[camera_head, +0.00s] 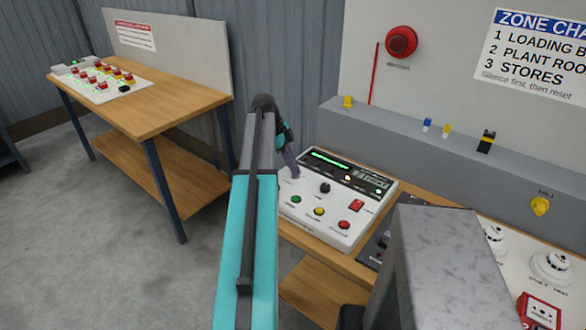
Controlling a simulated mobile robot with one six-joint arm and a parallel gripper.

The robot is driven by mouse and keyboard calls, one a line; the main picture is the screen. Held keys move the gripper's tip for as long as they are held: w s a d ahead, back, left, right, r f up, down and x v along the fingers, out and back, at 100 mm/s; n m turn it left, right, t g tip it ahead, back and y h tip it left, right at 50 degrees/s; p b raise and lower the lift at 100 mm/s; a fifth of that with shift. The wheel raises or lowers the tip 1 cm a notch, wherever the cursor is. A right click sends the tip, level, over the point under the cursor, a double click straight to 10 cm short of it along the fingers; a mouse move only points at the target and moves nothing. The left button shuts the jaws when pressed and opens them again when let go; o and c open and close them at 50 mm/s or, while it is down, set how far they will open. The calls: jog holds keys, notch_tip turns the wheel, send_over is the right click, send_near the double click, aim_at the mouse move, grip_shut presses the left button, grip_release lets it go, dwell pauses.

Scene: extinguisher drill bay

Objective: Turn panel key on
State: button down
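A white control panel (322,234) sits on the wooden bench at the centre. It has a lit green display strip (330,159), a small readout, a black knob (325,187), a red rocker-like switch (356,205) and green, yellow and red buttons along the front. My gripper (292,172) is at the panel's upper left corner, with a narrow purple-grey end pointing down at it. I cannot tell if it touches the panel, or whether its fingers are apart or hold anything. No key can be clearly made out; my gripper and arm cover part of the panel's left side.
A grey ledge (400,143) behind the panel carries small yellow, blue and black items. A red round wall device (401,42) hangs above. White detectors (551,266) and a red call point (540,312) are at lower right. Another bench (150,101) with a button panel stands left; floor between is clear.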

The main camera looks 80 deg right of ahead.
jog(key=shift+w, duration=0.1)
jog(key=c, duration=2)
grip_release()
jog(key=shift+r, duration=0.1)
jog(key=b+v, duration=0.3)
jog(key=v, duration=1)
jog(key=shift+w+r, duration=0.2)
jog(key=shift+r, duration=0.05)
